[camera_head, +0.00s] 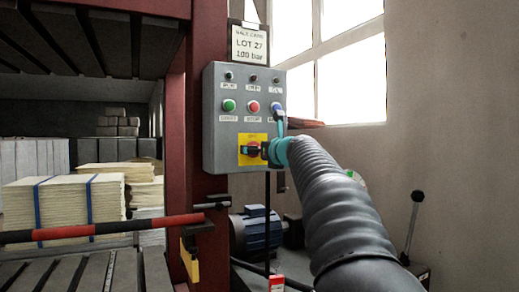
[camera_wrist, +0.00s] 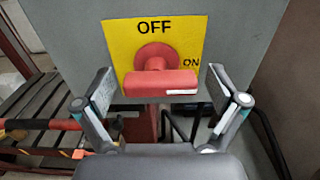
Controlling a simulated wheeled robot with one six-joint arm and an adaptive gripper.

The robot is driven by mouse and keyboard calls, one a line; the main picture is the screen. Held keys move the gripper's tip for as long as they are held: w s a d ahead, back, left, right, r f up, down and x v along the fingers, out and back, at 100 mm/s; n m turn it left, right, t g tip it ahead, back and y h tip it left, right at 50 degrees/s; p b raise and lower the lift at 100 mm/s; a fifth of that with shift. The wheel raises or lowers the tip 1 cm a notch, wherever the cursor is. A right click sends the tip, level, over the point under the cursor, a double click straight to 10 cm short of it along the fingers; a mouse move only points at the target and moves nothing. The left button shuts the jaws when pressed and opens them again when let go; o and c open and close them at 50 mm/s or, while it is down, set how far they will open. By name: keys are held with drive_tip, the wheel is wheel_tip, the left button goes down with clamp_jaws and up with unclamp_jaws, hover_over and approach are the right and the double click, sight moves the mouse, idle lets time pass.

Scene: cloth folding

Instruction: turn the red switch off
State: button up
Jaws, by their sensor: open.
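The red switch (camera_wrist: 160,82) is a rotary handle on a yellow plate (camera_wrist: 125,38) marked OFF at the top and ON at the right. Its handle bar lies horizontal, with a white mark at its right end, on the ON side. In the head view the yellow plate (camera_head: 243,158) sits low on a grey control box (camera_head: 217,140), with the switch partly hidden by my gripper (camera_head: 266,150). In the wrist view my gripper (camera_wrist: 160,80) is open, one finger at each end of the handle, with visible gaps.
The box also carries a green button (camera_head: 229,105), a red button (camera_head: 253,106) and a blue knob (camera_head: 277,107). A dark red press column (camera_head: 182,130) stands left of it. A blue motor (camera_head: 255,230) and a lever (camera_head: 413,220) are below and right.

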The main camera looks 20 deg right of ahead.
drive_tip(key=c, duration=1.1)
drive_tip(key=shift+c, duration=0.2)
